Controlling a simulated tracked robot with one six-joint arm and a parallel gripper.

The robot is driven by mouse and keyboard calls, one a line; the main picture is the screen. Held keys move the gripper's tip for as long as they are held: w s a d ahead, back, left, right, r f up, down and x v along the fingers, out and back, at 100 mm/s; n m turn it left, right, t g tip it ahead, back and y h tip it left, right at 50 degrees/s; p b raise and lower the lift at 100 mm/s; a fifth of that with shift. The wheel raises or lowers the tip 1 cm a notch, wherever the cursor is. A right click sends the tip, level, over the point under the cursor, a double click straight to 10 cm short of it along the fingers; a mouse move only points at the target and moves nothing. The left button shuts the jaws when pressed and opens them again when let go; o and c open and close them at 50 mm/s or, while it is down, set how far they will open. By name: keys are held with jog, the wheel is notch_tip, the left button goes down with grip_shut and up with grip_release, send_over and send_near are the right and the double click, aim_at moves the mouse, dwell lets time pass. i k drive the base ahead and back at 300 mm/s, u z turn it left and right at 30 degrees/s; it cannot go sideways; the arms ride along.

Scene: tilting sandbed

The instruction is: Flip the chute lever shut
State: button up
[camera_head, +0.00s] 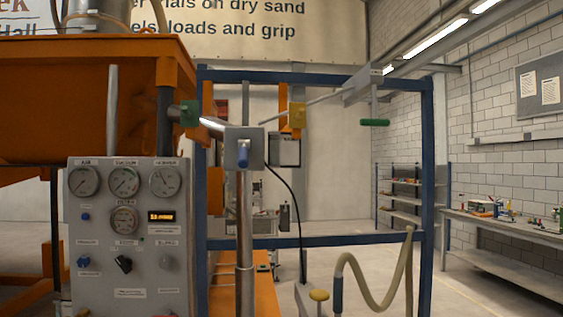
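No part is labelled legibly as the chute lever, so I cannot tell for certain which one it is. A green crossbar handle (374,122) hangs on a short rod below a grey bracket (362,86) at the upper right of the blue frame. A green block (190,114) sits at the left end of a pale bar. My gripper is not in this view.
A grey gauge panel (128,245) stands at the lower left, beneath an orange hopper (85,100). A blue frame (428,190) spans the middle. A beige hose (376,300) loops at the lower right. A bench (500,228) lines the right wall, with open floor before it.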

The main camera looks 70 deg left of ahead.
aim_at(244, 145)
jog(key=z, duration=0.9)
jog(key=k, duration=2.55)
jog(key=u, duration=1.25)
